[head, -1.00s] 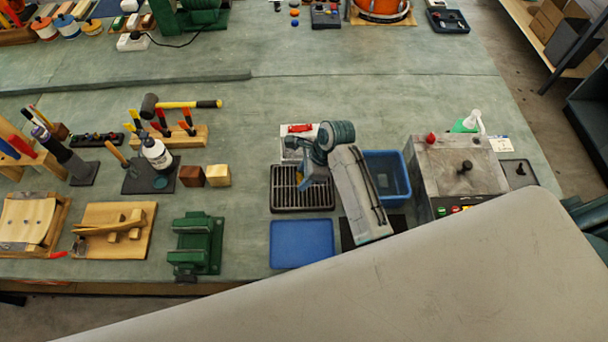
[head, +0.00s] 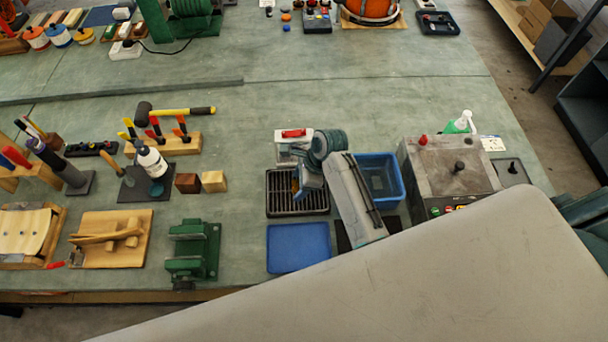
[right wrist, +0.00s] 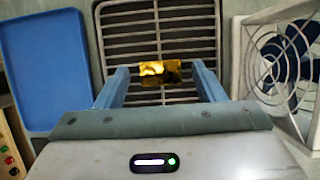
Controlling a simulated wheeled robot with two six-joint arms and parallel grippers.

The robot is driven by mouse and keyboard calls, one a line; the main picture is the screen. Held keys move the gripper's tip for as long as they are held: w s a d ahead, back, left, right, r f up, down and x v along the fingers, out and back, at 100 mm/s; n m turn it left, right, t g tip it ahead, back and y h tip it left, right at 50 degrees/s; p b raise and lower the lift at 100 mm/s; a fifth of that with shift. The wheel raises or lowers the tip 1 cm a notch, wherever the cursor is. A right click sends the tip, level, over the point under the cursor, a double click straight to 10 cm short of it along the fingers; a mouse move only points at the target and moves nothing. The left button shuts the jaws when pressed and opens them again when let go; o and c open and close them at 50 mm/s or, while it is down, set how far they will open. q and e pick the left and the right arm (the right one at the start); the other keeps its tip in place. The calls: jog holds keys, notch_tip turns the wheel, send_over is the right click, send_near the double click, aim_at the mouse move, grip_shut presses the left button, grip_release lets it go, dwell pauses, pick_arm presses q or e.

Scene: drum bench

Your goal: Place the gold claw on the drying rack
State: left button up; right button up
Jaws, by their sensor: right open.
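The gold claw (right wrist: 161,71) is a small shiny yellow piece. In the right wrist view it appears to lie on the dark bars of the drying rack (right wrist: 143,27), between my right gripper's two blue fingers. The right gripper (right wrist: 159,74) is open, with a gap between each finger and the claw. In the head view the gripper (head: 299,190) is over the drying rack (head: 284,206), and its wrist hides part of the rack. My left gripper is not in view.
A blue tray (head: 299,247) lies in front of the rack, and a blue bin (head: 393,167) stands to its right. A small fan unit (right wrist: 287,70) sits behind the rack. A grey machine box (head: 452,172) stands further right. A green vise (head: 194,250) is at the left.

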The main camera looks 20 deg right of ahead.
jog(key=b+v, duration=0.3)
jog(key=v, duration=0.8)
jog(key=shift+d+r, duration=0.25)
jog(key=shift+r, duration=0.1)
jog(key=shift+s+f, duration=0.1)
jog(key=shift+s, duration=0.05)
dwell(0.7)
